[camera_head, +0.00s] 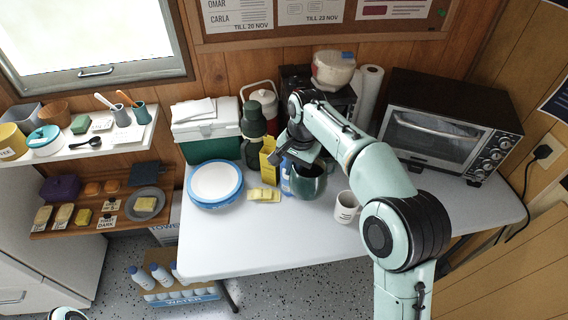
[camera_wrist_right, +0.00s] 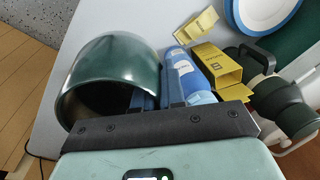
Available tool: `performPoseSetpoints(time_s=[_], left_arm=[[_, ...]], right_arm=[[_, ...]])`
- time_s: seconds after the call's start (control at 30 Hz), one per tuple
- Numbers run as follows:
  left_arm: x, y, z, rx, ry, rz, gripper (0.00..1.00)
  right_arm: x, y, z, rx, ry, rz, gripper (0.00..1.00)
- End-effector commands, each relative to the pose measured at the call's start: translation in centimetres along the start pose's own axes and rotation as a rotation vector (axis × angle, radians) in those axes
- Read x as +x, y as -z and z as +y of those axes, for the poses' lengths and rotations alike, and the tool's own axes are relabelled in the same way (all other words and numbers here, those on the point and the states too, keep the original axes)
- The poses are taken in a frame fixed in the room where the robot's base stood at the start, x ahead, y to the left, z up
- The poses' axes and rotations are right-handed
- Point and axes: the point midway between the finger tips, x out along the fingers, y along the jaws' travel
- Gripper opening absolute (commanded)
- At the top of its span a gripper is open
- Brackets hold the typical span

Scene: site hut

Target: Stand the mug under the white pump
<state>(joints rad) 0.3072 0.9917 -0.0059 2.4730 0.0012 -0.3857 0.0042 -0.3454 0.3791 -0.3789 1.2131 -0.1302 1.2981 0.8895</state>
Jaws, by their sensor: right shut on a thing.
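My right gripper (camera_head: 303,160) is shut on the wall of a dark green metal mug (camera_head: 312,186). In the right wrist view, the fingers (camera_wrist_right: 155,98) straddle the rim of the green mug (camera_wrist_right: 110,62), whose dark mouth faces the camera. The mug is over the middle of the white table; its underside is hidden, so I cannot tell whether it touches. A white and red jug with a handle (camera_head: 263,100), perhaps the white pump, stands at the back behind a dark green flask (camera_head: 253,122). A white printed mug (camera_head: 346,208) stands right of the green mug.
A blue bottle (camera_wrist_right: 190,75) and a yellow box (camera_wrist_right: 217,65) are close beside the held mug. Plates (camera_head: 216,184) and a cooler (camera_head: 207,146) are left; a toaster oven (camera_head: 440,130) is right. The front of the table (camera_head: 260,240) is clear.

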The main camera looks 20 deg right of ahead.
Motion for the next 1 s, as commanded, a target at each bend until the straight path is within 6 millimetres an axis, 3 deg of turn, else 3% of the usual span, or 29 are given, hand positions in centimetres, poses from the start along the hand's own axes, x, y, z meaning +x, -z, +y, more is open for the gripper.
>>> performPoseSetpoints(time_s=[0.13, 0.27, 0.6, 0.7, 0.83, 1.0], left_arm=[[-0.2, 0.0, 0.1, 0.000, 0.000, 0.001, 0.43], [-0.6, 0.1, 0.2, 0.001, -0.001, 0.002, 0.43], [-3.6, 0.6, 1.5, 0.006, -0.005, 0.015, 0.43], [-4.3, 0.8, 1.8, 0.007, -0.007, 0.019, 0.43], [-4.7, 0.9, 2.0, 0.008, -0.007, 0.021, 0.43], [-4.7, 0.9, 2.0, 0.008, -0.007, 0.021, 0.43]], right_arm=[[-0.8, 0.0, -0.1, -0.002, 0.002, 0.001, 0.00], [0.5, -0.4, -0.3, -0.068, -0.006, -0.009, 0.00], [10.5, -4.5, 0.2, -0.639, -0.014, -0.085, 0.00], [12.7, -5.8, 0.8, -0.774, -0.008, -0.102, 0.00], [14.2, -6.8, 1.4, -0.880, -0.002, -0.112, 0.00], [14.8, -7.0, 1.7, -0.913, 0.002, -0.114, 0.00]])
